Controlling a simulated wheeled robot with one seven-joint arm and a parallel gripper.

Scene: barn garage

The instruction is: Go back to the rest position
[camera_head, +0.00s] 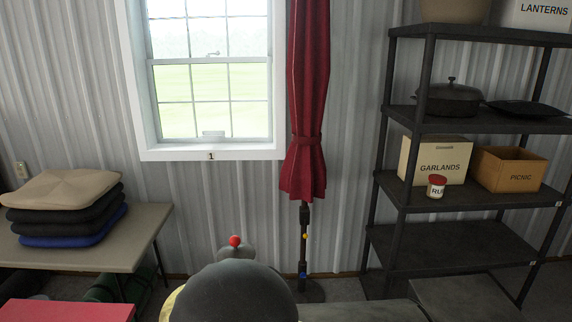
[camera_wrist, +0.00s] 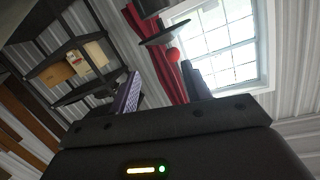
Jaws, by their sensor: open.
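My gripper (camera_wrist: 161,70) shows in the wrist view with its two dark fingers spread apart. I see nothing between the fingers. It faces the wall side of the room, with the window tilted in the picture. In the head view my dark rounded arm part fills the bottom middle, and the fingers cannot be made out there. A small red ball (camera_head: 235,241) shows just behind that arm part, on a grey rounded piece. A red ball (camera_wrist: 173,54) also shows beyond the fingers in the wrist view; what it belongs to is unclear.
A dark shelf rack (camera_head: 393,130) stands at the right, holding boxes, a pot and a jar (camera_head: 436,187). A table (camera_head: 140,230) with stacked cushions (camera_head: 70,189) is at the left. A red curtain (camera_head: 306,110) hangs beside the window (camera_head: 212,85), above a dark stand (camera_head: 304,250).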

